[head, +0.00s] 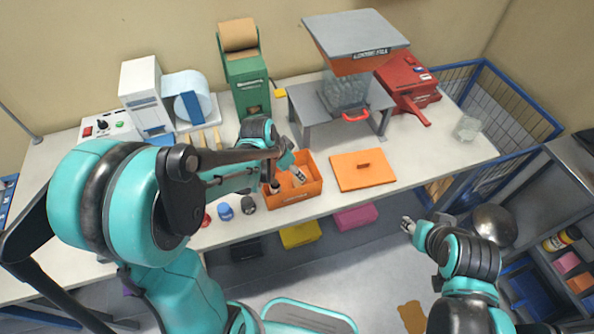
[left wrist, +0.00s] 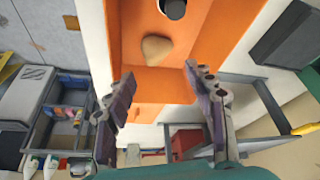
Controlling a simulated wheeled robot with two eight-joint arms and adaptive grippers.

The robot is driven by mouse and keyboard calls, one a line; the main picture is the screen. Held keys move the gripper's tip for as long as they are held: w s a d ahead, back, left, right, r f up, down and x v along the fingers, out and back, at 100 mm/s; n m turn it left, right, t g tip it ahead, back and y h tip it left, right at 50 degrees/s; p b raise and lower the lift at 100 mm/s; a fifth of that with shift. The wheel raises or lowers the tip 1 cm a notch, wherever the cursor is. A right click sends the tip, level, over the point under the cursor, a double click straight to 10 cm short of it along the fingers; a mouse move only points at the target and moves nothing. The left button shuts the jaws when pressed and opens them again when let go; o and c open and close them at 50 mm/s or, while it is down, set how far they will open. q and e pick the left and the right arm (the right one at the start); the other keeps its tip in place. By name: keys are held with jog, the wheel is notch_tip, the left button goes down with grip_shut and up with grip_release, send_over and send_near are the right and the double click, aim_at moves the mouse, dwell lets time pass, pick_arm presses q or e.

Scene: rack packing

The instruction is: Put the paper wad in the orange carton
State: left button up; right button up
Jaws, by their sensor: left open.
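The orange carton (head: 312,190) stands open on the white table near its front edge. It also shows in the left wrist view (left wrist: 222,35). A smooth tan lump that looks like the paper wad (left wrist: 157,49) lies inside it, near the wall closest to my gripper. My left gripper (left wrist: 160,80) is open and empty, with its fingers apart at the carton's near side. In the head view my left arm covers part of this area. My right gripper (head: 407,224) hangs off the table's front side, far from the carton; its opening is too small to judge.
A dark cylinder (left wrist: 174,8) is also in the carton. An orange lid (head: 352,181) lies to the carton's right. A grey loose-fill dispenser (head: 355,40), a red machine (head: 408,82) and a green paper dispenser (head: 247,78) stand behind. A clear cup (head: 467,128) stands at the right end.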

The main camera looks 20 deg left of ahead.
pick_arm(q)
jog(key=s+a+r+n+t+y+p, duration=0.1)
jog(key=s+r+n, duration=0.5)
jog(key=s+r, duration=0.6)
jog(key=s+t+y, duration=0.1)
jog(key=s+t, duration=0.1)
jog(key=shift+s+a+r, duration=0.15)
jog(key=shift+s, duration=0.15)
jog(key=shift+w, duration=0.1)
notch_tip(320, 180, down, 7)
jog(key=b, duration=0.7)
